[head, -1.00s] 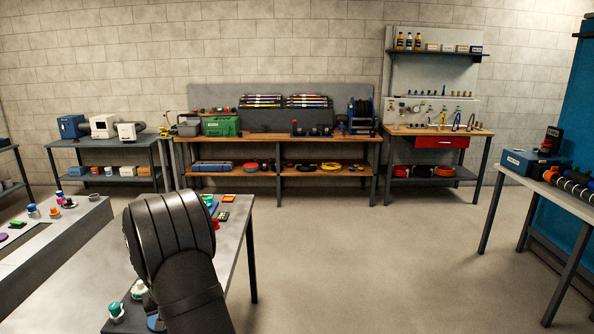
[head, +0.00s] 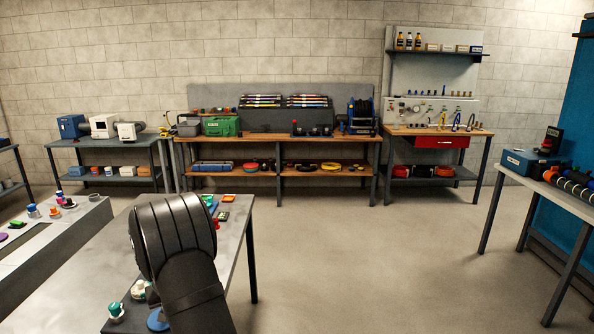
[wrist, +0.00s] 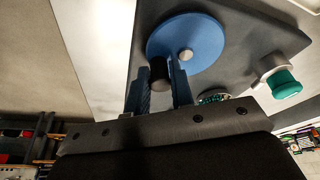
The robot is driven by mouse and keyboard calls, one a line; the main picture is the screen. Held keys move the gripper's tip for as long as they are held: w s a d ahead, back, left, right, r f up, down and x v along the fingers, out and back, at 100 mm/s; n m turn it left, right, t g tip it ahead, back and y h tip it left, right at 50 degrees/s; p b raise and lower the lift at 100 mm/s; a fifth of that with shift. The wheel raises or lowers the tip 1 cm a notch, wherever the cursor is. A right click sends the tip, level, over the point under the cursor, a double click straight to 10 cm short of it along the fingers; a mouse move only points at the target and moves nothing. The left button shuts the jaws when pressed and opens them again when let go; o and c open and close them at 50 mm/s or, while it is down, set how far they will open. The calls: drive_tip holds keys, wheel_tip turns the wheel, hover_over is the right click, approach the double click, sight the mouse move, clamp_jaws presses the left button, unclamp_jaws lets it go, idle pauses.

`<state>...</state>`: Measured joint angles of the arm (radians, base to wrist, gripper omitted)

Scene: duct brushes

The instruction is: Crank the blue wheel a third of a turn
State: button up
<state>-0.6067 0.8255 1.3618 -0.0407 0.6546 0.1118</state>
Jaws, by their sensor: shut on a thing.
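The blue wheel (wrist: 186,42) is a flat disc with a pale hub (wrist: 186,55), mounted on a dark grey plate (wrist: 240,40) in the wrist view. A black crank handle (wrist: 160,74) stands out near its rim. My gripper (wrist: 161,82) is shut on that handle, one blue-grey finger on each side of it. In the head view, part of the blue wheel (head: 157,320) shows beside my dark arm. The arm hides the gripper and the handle there.
A green-capped knob (wrist: 284,84) on a pale base stands on the same plate, right of the wheel. A round green-and-white part (wrist: 214,97) lies close beside the right finger. Small coloured parts sit at the far end of the grey table (head: 85,262).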

drive_tip(key=o, duration=0.6)
drive_tip(key=shift+r, duration=3.55)
drive_tip(key=shift+f, duration=0.1)
wheel_tip(320, 180, down, 7)
drive_tip(key=shift+s+d, duration=0.1)
drive_tip(key=shift+s, duration=0.25)
drive_tip(key=shift+w, duration=0.15)
